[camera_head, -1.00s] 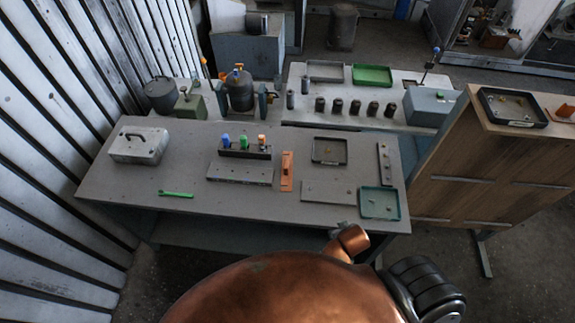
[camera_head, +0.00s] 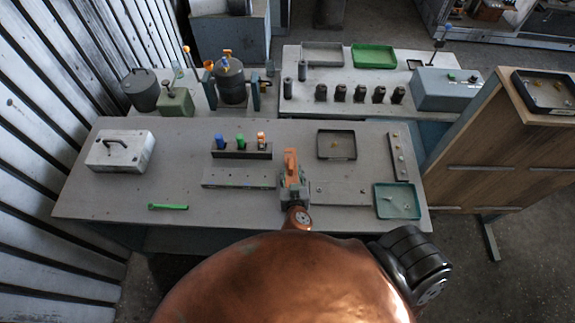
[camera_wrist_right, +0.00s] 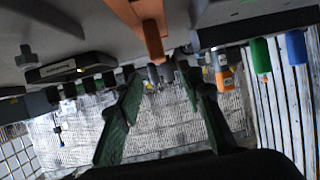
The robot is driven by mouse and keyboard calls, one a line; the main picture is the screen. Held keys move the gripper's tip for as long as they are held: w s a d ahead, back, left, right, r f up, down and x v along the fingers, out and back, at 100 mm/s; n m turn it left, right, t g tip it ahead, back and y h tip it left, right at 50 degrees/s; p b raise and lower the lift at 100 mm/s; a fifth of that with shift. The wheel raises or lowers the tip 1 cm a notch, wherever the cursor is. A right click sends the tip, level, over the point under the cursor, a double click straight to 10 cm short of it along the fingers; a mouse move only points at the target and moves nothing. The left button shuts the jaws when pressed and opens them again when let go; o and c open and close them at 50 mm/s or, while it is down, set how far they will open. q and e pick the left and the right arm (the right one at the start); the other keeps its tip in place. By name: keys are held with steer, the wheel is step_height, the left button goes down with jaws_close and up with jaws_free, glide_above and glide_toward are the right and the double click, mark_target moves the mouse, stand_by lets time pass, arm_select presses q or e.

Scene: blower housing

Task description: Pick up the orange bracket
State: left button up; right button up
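The orange bracket (camera_head: 291,160) is a flat, narrow piece lying lengthwise on the grey work table, right of the rack of coloured parts. My right gripper (camera_head: 293,185) is over the bracket's near part and hides it in the head view. In the right wrist view the orange bracket (camera_wrist_right: 150,38) stretches from the top edge toward the space between the fingertips. The fingers of my right gripper (camera_wrist_right: 158,74) are spread, with nothing held between them. I cannot tell whether they touch the bracket. My left gripper is not in view.
A black rack (camera_head: 241,152) with blue, green and orange-white parts stands left of the bracket. A grey plate (camera_head: 235,180) lies in front of it. A dark tray (camera_head: 337,146), a teal tray (camera_head: 397,201) and a strip (camera_head: 398,157) lie to the right. A green tool (camera_head: 168,206) lies front left.

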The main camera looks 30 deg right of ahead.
mark_target(291, 165)
steer(key=x, duration=0.2)
steer(key=shift+w+d+f+p, duration=0.15)
steer(key=shift+d+f+p, duration=0.05)
steer(key=shift+d+p, duration=0.1)
steer(key=x, duration=0.3)
steer(key=shift+w+a+f+p, duration=0.2)
steer(key=shift+f+p, duration=0.15)
steer(key=shift+p, duration=0.05)
steer(key=shift+w+d+f, duration=0.15)
steer(key=shift+w, duration=0.05)
steer(key=shift+w+f, duration=0.1)
steer(key=c, duration=0.6)
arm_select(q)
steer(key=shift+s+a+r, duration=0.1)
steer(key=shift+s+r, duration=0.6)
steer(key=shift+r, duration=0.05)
arm_select(e)
jaws_close()
